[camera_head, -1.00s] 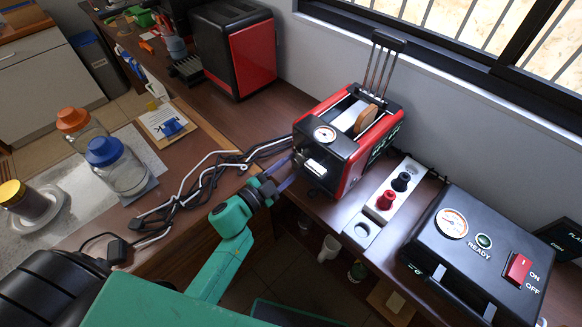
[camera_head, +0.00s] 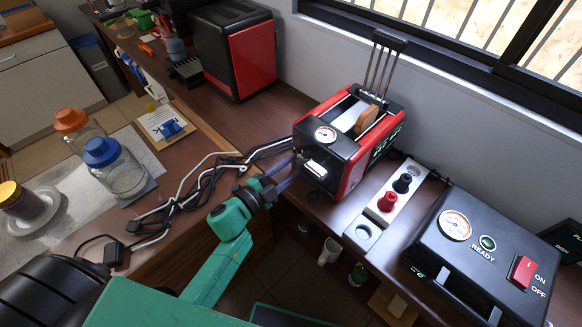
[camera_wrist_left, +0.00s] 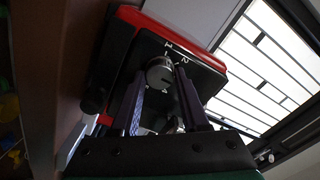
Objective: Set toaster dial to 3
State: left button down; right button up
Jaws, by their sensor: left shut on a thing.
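The red and black toaster (camera_head: 345,135) stands on the counter near the wall, with a slice of bread in its slot and a round gauge on top. Its grey dial (camera_wrist_left: 160,73) is on the black front face, with white numbers around it, a 2 legible at the upper right. My left gripper (camera_head: 293,174) reaches the toaster's front from the lower left. In the left wrist view its dark fingers (camera_wrist_left: 160,84) lie on either side of the dial and are shut on it. The dial's exact setting cannot be read. My right gripper is not in view.
Black and white cables (camera_head: 205,180) lie left of the toaster. A power strip (camera_head: 388,205) with a red and a black plug lies right of it, beside a black box (camera_head: 480,255) with a gauge and red switch. Jars (camera_head: 115,168) stand at left.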

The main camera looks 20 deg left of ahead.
pick_arm(q)
jog(key=shift+c, duration=2.1)
grip_release()
jog(key=b+v, duration=0.1)
jog(key=v, duration=1.3)
jog(key=shift+s+a+b, duration=0.15)
jog(key=shift+s+b, duration=0.15)
jog(key=shift+b, duration=0.05)
